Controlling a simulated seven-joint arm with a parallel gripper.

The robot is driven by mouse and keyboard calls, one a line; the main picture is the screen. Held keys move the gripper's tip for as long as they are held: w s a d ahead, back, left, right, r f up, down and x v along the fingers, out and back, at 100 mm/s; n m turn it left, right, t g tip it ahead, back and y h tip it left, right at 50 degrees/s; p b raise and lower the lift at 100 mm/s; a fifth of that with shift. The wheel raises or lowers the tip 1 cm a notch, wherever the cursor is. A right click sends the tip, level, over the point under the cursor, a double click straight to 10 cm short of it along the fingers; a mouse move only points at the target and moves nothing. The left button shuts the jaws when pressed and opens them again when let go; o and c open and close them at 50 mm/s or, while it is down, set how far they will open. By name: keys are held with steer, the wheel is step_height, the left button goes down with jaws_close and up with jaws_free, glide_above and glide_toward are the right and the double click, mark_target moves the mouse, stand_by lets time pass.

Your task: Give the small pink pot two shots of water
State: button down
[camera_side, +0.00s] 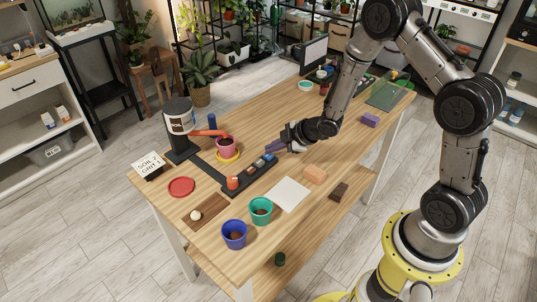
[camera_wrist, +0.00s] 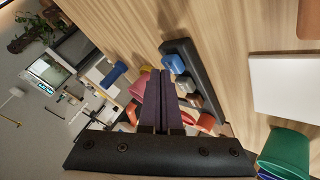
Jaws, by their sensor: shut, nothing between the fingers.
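The small pink pot (camera_side: 225,146) stands on a yellow saucer (camera_side: 229,159) beside the dispenser stand, under an orange lever or spout (camera_side: 208,132). In the wrist view a pink patch (camera_wrist: 140,86) behind my fingers seems to be this pot, mostly hidden. Contact cannot be told.
Blue (camera_side: 234,234) and green (camera_side: 261,211) pots stand at the front.

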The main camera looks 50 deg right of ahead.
mark_target(273, 155)
steer(key=shift+f, duration=0.45)
stand_by(0.3)
steer(key=shift+r, duration=0.95)
steer(key=shift+r, duration=2.55)
